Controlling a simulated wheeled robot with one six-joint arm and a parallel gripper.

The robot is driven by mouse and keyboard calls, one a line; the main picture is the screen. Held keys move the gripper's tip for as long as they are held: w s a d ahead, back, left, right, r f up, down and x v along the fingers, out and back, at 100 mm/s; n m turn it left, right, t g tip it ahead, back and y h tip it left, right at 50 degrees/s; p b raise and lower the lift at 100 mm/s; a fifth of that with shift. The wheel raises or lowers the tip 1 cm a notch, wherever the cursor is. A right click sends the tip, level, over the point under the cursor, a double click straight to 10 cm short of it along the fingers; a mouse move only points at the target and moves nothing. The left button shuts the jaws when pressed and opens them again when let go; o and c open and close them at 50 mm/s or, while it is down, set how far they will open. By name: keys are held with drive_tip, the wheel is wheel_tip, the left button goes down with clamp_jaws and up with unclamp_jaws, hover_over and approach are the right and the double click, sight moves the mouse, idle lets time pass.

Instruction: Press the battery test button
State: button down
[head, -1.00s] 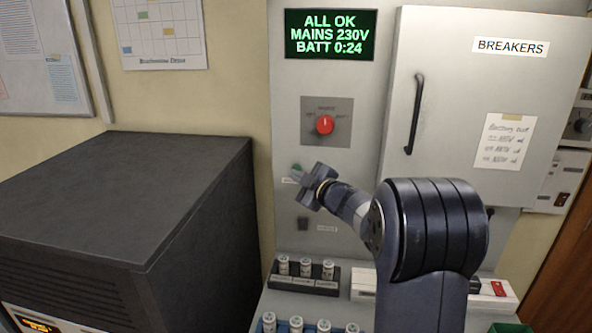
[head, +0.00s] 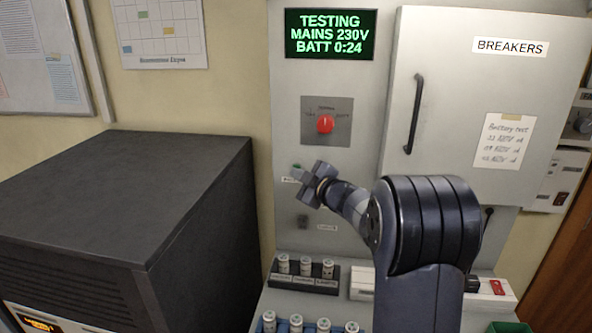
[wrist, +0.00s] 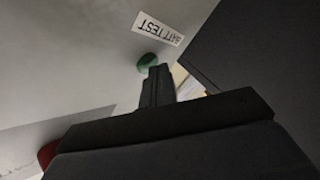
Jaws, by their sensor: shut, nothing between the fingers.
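The battery test button is green. In the wrist view the button (wrist: 147,62) sits beside a label reading BATT TEST (wrist: 158,27), just past my fingertips. In the head view only a small part of the button (head: 297,167) shows beside my gripper (head: 304,178). My gripper is shut and empty, its tips (wrist: 157,72) at the button's edge in the wrist view. Whether they touch it I cannot tell. The screen (head: 330,34) reads TESTING, MAINS 230V, BATT 0:24.
A red rotary knob (head: 325,124) is above my gripper and a small dark button (head: 303,221) below it. The breaker cabinet door (head: 455,100) with its handle is to the right. A rack of fuses (head: 304,283) stands below. A dark box (head: 120,200) fills the left.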

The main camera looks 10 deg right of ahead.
idle(0.4)
drive_tip(key=shift+s+a+b, duration=0.25)
drive_tip(key=shift+s+b, duration=0.05)
drive_tip(key=shift+s, duration=0.4)
drive_tip(key=shift+s+a+b, duration=0.25)
drive_tip(key=shift+s+a, duration=0.1)
drive_tip(key=shift+s, duration=0.4)
drive_tip(key=shift+s+a+b, duration=0.3)
drive_tip(key=shift+s, duration=0.5)
drive_tip(key=shift+s+a+b, duration=0.25)
drive_tip(key=shift+s+a, duration=0.1)
drive_tip(key=shift+s, duration=0.4)
idle(4.3)
